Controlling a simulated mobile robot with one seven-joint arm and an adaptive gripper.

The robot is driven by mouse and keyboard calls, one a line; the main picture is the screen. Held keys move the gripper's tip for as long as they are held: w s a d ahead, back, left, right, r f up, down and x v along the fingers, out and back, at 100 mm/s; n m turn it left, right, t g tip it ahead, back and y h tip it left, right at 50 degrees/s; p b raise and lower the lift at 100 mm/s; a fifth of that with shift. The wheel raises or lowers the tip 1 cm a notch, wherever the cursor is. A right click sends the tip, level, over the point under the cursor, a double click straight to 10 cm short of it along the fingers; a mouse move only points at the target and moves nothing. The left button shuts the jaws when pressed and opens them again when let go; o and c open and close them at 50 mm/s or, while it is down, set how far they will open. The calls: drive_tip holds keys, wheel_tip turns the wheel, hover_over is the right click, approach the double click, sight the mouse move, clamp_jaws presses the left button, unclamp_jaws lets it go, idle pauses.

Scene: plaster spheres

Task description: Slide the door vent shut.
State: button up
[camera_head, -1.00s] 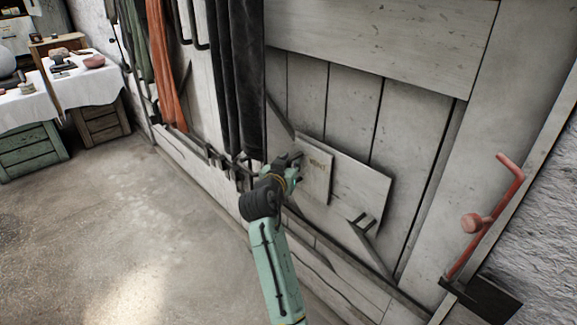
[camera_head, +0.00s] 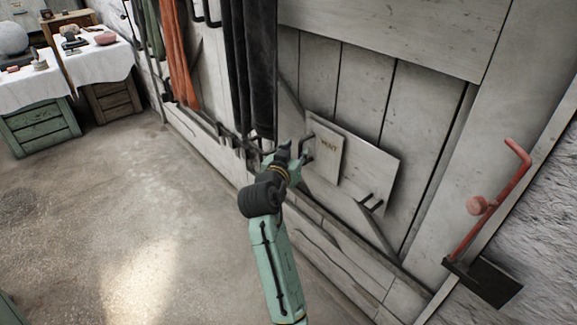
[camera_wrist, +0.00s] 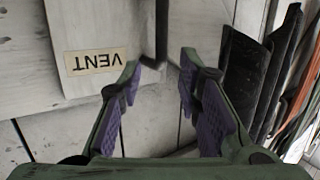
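The vent plate (camera_head: 328,160), a pale panel labelled VENT, lies against a larger pale board (camera_head: 376,166) on the plank door. In the wrist view the plate (camera_wrist: 92,22) and its upside-down label are at upper left. A dark bar handle (camera_head: 309,137) stands at the plate's left edge. It also shows in the wrist view (camera_wrist: 162,32), above the gap between my fingers. My gripper (camera_head: 288,152) is just left of the handle in the head view. Contact with the handle cannot be told.
Dark hanging cloths (camera_head: 250,65) are close to the left of my gripper. A small dark bracket (camera_head: 371,203) sits at the board's lower right. A red lever (camera_head: 505,185) stands at the right. Cloth-covered crates (camera_head: 40,125) stand at far left.

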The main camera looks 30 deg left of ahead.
drive_tip(key=f+v, duration=0.1)
drive_tip(key=v, duration=0.5)
drive_tip(key=shift+s+d+p, duration=0.25)
drive_tip(key=shift+p, duration=0.05)
drive_tip(key=shift+f, duration=0.1)
idle(0.5)
